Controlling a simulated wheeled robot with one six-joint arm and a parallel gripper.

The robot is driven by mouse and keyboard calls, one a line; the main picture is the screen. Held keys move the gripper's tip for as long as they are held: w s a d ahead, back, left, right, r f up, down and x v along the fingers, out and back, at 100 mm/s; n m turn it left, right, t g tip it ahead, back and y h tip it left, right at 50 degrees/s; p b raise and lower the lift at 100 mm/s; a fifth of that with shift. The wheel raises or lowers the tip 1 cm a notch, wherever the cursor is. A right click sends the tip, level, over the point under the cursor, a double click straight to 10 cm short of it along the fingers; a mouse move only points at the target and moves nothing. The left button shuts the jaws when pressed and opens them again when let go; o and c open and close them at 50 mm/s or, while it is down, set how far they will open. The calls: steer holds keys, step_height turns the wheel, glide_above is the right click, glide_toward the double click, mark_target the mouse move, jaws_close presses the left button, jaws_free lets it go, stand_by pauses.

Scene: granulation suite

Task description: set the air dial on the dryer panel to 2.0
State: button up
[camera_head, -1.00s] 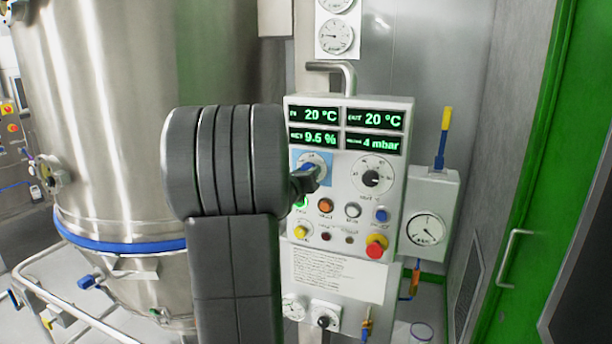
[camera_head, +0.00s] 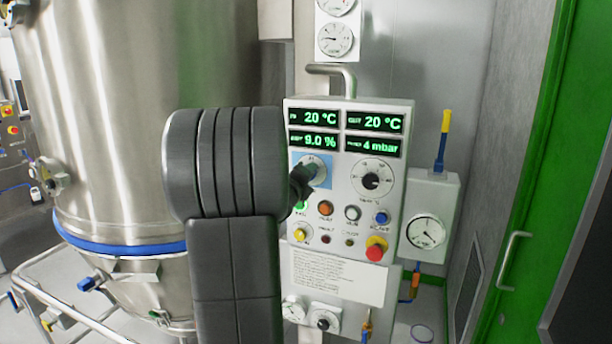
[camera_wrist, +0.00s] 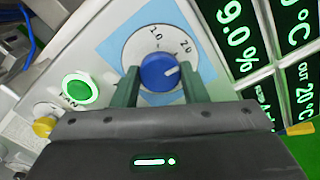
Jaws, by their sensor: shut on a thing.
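The air dial is a blue knob (camera_wrist: 158,74) on a white round scale over a light blue square. In the wrist view its white pointer line points right and slightly up, on the side of the "2.0" mark; the "1.0" mark is at upper left. I cannot tell the exact setting. My gripper (camera_wrist: 159,70) is shut on the knob, with one green-grey finger on each side. In the head view the dial plate (camera_head: 322,172) shows at the panel's left, and my dark gripper and arm hide the knob.
The dryer panel (camera_head: 343,208) has green displays above. A larger dial (camera_head: 371,179) sits right of the air dial. Several buttons lie below, including a lit green one (camera_wrist: 79,90) and a red stop button (camera_head: 376,249). A steel vessel (camera_head: 110,120) stands left.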

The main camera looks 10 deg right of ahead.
steer(key=shift+n, duration=0.4)
steer(key=o, duration=1)
steer(key=shift+c, duration=0.2)
steer(key=shift+s+a, duration=0.1)
steer(key=b+v, duration=0.3)
steer(key=v, duration=1)
steer(key=shift+s+a, duration=0.2)
steer(key=shift+s, duration=0.05)
steer(key=p+x, duration=0.3)
steer(key=x, duration=1.1)
steer(key=shift+s, duration=0.1)
